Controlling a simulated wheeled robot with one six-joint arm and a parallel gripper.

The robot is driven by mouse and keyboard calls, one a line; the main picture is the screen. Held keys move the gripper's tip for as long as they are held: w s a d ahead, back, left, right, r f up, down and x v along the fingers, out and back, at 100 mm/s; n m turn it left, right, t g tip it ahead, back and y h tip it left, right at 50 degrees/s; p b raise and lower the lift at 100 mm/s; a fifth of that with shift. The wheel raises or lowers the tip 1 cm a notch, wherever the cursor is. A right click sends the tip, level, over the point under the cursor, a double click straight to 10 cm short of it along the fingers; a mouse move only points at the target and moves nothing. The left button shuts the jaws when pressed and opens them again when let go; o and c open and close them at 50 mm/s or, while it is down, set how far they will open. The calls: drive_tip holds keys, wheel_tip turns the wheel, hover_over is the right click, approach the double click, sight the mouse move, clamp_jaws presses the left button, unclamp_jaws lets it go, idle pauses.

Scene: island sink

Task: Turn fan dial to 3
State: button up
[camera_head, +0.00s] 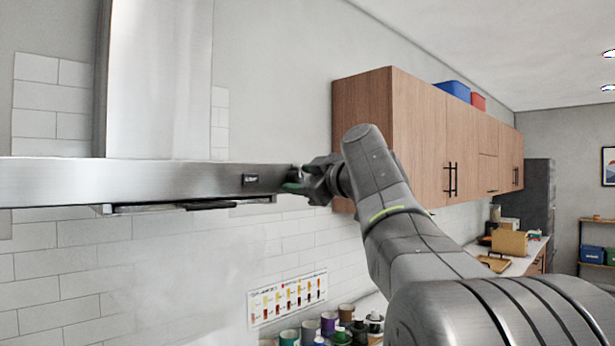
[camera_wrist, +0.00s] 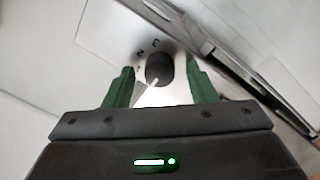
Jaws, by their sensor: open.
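The fan dial (camera_wrist: 160,67) is a round black knob on the hood's metal front panel. In the wrist view its white pointer line aims down and to the left. Small dark numerals lie above and left of the knob, with the 3 near its top and a 2 left of that. My gripper (camera_wrist: 160,72) is open, one green finger on each side of the knob. Gaps show between the fingers and the knob, so neither visibly touches it. In the head view my gripper (camera_head: 292,184) is at the right end of the hood (camera_head: 120,182) and largely hides the dial.
A small dark fitting (camera_head: 250,180) sits on the hood's front, left of my gripper. Wooden wall cabinets (camera_head: 425,130) hang close behind and right of my arm. Several jars (camera_head: 330,325) stand on the counter below, and a colourful chart (camera_head: 287,298) is on the tiled wall.

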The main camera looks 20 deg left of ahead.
drive_tip(key=c, duration=1)
drive_tip(key=shift+o, duration=0.2)
